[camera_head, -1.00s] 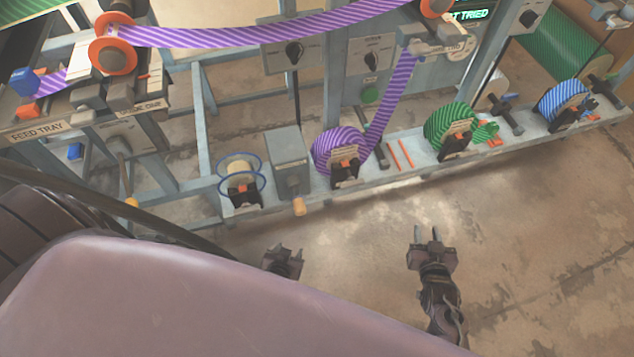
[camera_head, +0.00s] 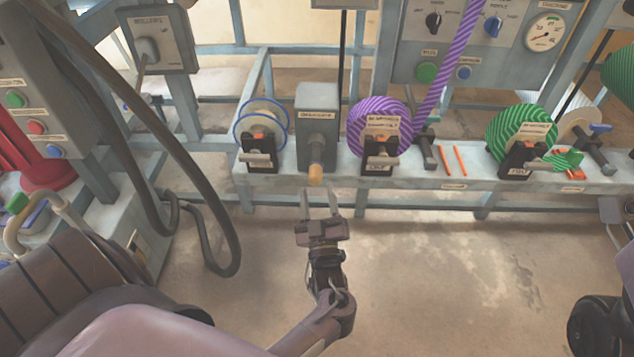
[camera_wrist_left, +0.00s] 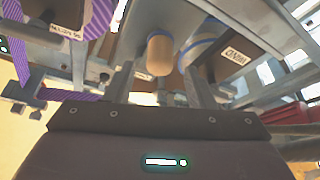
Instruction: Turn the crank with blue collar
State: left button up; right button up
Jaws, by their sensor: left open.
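A grey box (camera_head: 317,112) on the bench rail has a crank with a wooden handle (camera_head: 315,176) on its front, pointing toward me. In the left wrist view this rounded wooden handle (camera_wrist_left: 159,54) hangs ahead between the fingers, with a bluish band around its base. My left gripper (camera_head: 319,194) is open and empty. It points at the handle from just below it in the head view, apart from it as far as I can tell. Its fingers also show in the left wrist view (camera_wrist_left: 161,82), either side of the handle. My right gripper is not in view.
A spool with blue rims (camera_head: 261,124) stands left of the box, and a purple striped roll (camera_head: 378,122) stands right of it. A green striped roll (camera_head: 519,132) is further right. A dark hose (camera_head: 232,240) hangs at left. The floor in front is clear.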

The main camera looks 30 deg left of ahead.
aim_at(313, 163)
pick_arm(q)
jog(key=b+x, duration=0.1)
jog(key=x, duration=0.6)
jog(key=shift+w+a+r+b, duration=0.1)
jog(key=shift+w+a+b, duration=0.1)
jog(key=shift+w+b, duration=0.1)
grip_shut()
